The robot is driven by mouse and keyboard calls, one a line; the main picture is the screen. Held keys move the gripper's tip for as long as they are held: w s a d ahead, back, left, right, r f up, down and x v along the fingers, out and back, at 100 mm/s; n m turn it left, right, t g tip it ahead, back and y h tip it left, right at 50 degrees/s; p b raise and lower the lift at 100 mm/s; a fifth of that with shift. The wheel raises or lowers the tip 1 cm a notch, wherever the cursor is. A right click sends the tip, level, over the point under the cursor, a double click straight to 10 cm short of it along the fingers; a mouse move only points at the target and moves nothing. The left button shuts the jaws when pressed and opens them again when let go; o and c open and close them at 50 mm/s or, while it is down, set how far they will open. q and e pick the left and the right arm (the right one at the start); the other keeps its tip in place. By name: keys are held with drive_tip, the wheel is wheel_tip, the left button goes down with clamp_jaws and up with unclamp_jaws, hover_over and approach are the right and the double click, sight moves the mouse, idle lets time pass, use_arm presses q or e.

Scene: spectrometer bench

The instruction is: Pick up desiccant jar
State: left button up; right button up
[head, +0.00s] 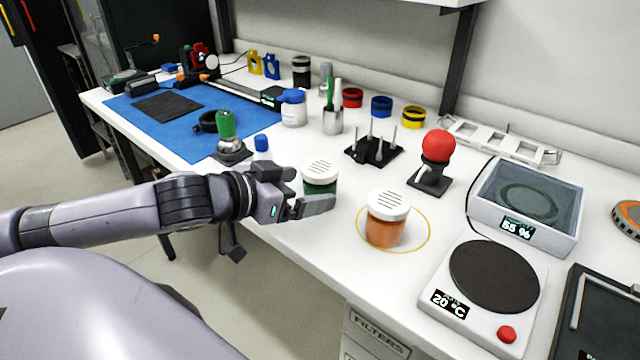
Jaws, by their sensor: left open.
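Two jars with white perforated lids stand on the white bench in the head view. One jar with green contents (320,178) is at my left gripper (306,189). The other, with orange contents (385,230), stands inside a yellow ring marked on the bench (428,240). I cannot tell from the picture which is called the desiccant jar. My left gripper is open, with its fingers spread at the green jar; the near finger hides its lower front. I cannot tell whether the fingers touch it. My right gripper is not in view.
A hotplate (494,275) reading 20 °C and a clear-lidded box (527,200) reading 55 % stand at right. Behind the jars are a black holder with pegs (374,151), a red-knobbed stand (436,160) and a cup (333,121). The bench front edge lies below the gripper.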

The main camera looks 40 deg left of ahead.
sight(319, 187)
use_arm(q)
drive_tip(key=shift+x, duration=2.35)
drive_tip(key=shift+a+f, duration=0.1)
drive_tip(key=c, duration=1.1)
